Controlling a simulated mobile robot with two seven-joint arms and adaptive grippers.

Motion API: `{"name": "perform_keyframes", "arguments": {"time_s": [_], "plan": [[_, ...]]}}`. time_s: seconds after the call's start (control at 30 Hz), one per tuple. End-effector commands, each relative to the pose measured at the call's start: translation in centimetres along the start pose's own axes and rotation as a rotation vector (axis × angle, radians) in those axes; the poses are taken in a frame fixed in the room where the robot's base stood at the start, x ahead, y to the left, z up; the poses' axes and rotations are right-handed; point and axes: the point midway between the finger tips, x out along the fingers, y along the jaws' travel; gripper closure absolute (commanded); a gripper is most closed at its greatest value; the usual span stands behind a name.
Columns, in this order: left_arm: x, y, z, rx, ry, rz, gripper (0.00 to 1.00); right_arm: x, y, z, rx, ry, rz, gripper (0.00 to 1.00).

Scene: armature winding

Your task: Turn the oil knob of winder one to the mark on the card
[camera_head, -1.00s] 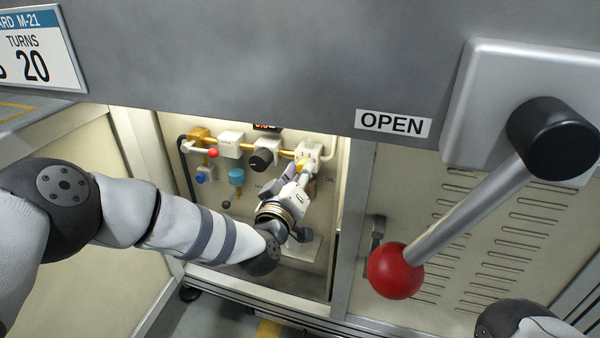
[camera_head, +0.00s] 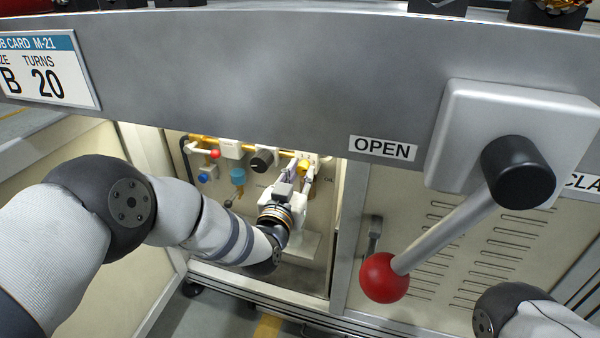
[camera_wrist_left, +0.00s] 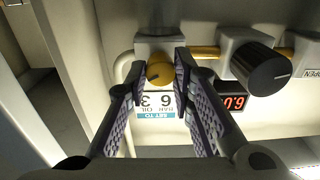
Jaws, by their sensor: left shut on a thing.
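The yellow oil knob (camera_wrist_left: 160,73) is between my left gripper's fingertips in the left wrist view. A dark mark shows on its face. In the head view the yellow knob (camera_head: 304,163) is partly covered by the fingers. My left gripper (camera_head: 298,172) reaches into the open bay of the machine and is shut on the knob. It also shows in the left wrist view (camera_wrist_left: 160,72). A small white card with a blue "SET TO" strip (camera_wrist_left: 158,104) lies beside the knob, seen upside down and partly covered. My right gripper is out of view.
A black knob (camera_wrist_left: 262,68) and a red-digit display (camera_wrist_left: 233,103) are close beside. The bay also holds a blue-capped part (camera_head: 237,176). A red-balled lever (camera_head: 384,278) stands right of the bay. A job card (camera_head: 48,72) hangs upper left.

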Motion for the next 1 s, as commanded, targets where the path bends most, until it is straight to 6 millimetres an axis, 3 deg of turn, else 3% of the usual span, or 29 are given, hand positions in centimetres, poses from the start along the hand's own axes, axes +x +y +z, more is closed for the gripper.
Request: {"name": "perform_keyframes", "arguments": {"time_s": [0.73, 0.77, 0.83, 1.0], "plan": [[-0.06, -0.04, 0.17, 0.084, -0.002, 0.001, 1.0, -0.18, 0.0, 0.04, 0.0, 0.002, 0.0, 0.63], [-0.06, -0.04, 0.17, 0.084, -0.002, 0.001, 0.73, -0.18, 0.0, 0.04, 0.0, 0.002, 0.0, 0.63], [-0.05, -0.04, 0.15, 0.084, -0.002, 0.001, 0.57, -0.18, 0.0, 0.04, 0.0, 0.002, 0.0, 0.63], [-0.03, -0.03, 0.09, 0.083, 0.0, 0.001, 0.57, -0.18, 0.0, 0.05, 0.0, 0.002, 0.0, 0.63]]}}
